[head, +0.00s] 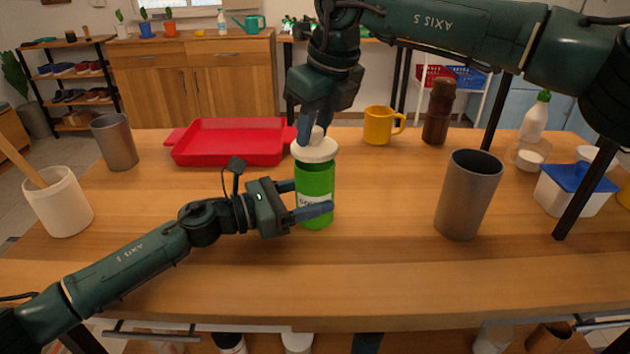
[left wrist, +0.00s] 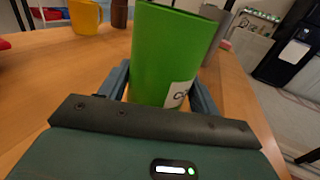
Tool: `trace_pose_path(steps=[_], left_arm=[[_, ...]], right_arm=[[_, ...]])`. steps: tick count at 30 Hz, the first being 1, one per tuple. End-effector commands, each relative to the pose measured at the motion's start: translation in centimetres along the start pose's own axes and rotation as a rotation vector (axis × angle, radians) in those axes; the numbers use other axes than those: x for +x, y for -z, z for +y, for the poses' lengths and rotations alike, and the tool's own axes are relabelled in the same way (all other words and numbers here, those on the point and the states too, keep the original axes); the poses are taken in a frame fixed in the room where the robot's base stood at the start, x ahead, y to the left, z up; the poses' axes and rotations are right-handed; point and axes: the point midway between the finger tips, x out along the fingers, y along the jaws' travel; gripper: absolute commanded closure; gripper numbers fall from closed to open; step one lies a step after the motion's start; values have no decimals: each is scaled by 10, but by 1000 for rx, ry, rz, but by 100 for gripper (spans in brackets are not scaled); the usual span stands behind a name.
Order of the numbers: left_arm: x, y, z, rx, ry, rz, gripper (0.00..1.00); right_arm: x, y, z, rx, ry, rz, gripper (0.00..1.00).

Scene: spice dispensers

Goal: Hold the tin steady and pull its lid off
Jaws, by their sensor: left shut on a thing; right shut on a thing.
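The green tin (head: 316,186) stands upright on the wooden table, with a white label on its front. Its white lid (head: 315,152) sits at the tin's top and has a knob. My left gripper (head: 308,202) is shut around the tin's body from the left. In the left wrist view the tin (left wrist: 172,55) stands between the two fingers of my left gripper (left wrist: 163,92). My right gripper (head: 318,128) comes from above and is shut on the lid's knob.
A red tray (head: 230,142) lies behind to the left. A yellow mug (head: 380,126) and a brown mill (head: 438,112) stand behind to the right. A grey cup (head: 468,194) stands right of the tin. The table front is clear.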

Motion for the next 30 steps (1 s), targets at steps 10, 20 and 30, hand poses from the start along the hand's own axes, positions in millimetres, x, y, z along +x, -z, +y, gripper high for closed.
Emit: trace_pose_path(steps=[10,20,30], left_arm=[[-1,2,2,-1,-5,3,55],[-2,2,2,-1,-6,5,55],[-2,3,2,-2,-7,6,35]], right_arm=[[-29,-9,0,0,0,-4,94],[-51,-16,0,-1,1,-4,94],[-54,-17,0,-1,0,-4,94]])
